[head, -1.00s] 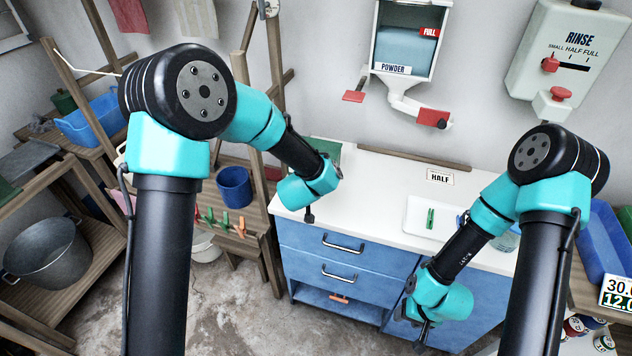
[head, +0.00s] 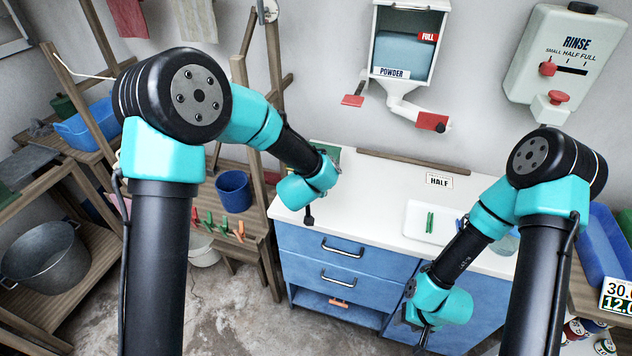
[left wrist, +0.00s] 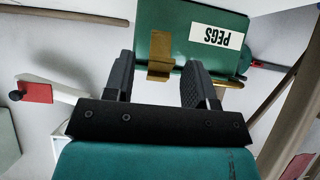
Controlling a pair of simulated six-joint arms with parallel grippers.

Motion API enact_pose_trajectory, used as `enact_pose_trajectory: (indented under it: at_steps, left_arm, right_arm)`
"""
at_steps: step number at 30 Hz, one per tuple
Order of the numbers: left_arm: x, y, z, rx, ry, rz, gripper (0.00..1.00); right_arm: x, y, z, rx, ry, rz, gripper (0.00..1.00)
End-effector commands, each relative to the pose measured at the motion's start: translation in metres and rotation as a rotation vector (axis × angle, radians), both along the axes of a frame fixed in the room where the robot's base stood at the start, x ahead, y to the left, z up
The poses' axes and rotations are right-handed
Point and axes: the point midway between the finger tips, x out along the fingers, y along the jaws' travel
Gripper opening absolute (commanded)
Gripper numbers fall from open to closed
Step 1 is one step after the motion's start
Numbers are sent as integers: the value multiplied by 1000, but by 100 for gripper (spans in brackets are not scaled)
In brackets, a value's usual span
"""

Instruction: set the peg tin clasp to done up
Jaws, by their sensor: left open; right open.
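The green peg tin (left wrist: 190,35) with a white PEGS label fills the top of the left wrist view. Its brass clasp (left wrist: 160,55) shows on the near side, between my two fingers in the picture. I cannot tell whether the clasp is fastened or whether a finger touches it. In the head view the tin (head: 331,153) is mostly hidden behind my left wrist. My left gripper (left wrist: 158,75) is open; in the head view it is at the worktop's left end (head: 309,217). My right gripper (head: 424,338) is open, low in front of the blue cabinet, away from the tin.
The white worktop (head: 375,205) carries a HALF card (head: 439,181) and a white tray (head: 415,220) with a green peg. A powder dispenser (head: 405,45) and a rinse dispenser (head: 570,60) hang on the wall. A wooden shelf with pegs (head: 225,225) stands left.

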Motion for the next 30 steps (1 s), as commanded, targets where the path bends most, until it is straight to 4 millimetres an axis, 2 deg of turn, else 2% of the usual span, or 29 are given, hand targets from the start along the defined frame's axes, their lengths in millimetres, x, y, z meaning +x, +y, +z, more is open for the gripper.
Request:
enact_pose_trajectory:
  at_steps: [11,30]
  left_arm:
    - [-9,2,8,0,-2,0,51]
    - [-89,19,67,-1,-2,-1,51]
  right_arm:
    - [0,0,0,0,0,0,51]
    - [0,0,0,0,0,0,51]
